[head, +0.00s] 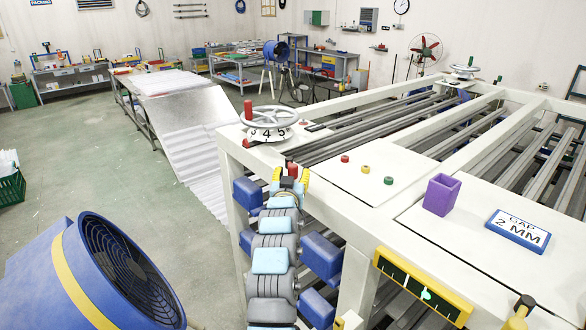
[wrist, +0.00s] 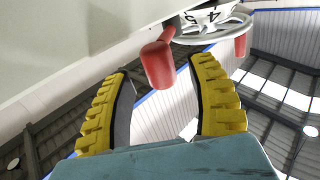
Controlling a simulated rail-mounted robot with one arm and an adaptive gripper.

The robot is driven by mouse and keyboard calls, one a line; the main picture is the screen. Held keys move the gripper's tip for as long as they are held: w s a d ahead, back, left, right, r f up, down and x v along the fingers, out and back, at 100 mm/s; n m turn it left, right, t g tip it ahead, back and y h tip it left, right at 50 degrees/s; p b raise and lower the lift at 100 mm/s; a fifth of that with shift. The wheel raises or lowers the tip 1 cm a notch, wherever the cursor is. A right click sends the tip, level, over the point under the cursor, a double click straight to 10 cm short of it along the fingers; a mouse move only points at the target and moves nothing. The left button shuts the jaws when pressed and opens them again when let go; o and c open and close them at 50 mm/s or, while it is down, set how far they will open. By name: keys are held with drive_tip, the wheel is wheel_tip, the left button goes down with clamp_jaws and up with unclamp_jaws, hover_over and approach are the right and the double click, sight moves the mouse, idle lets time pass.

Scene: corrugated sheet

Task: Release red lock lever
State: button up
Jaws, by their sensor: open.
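My gripper (head: 291,178) is at the near left corner of the white machine frame, below the numbered handwheel (head: 270,117). In the wrist view, its two yellow ribbed fingers (wrist: 162,92) are spread apart. A red lever (wrist: 158,66) with a rounded grip appears between the fingertips, on a dark stem by the white frame. A clear gap shows on both sides of it, and no grip on it is visible. In the head view, the red lever (head: 292,169) shows small between the fingers, partly hidden by them.
The handwheel's red knob (head: 248,109) stands upright near the lever. The white frame (head: 352,178) with small coloured buttons lies right of my gripper. A blue fan (head: 100,275) stands at lower left.

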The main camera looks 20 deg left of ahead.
drive_tip(key=shift+w+a+r, duration=0.2)
drive_tip(key=shift+w, duration=0.35)
drive_tip(key=shift+w+a+f, duration=0.1)
drive_tip(key=shift+w+f, duration=0.05)
drive_tip(key=shift+w, duration=0.35)
clamp_jaws()
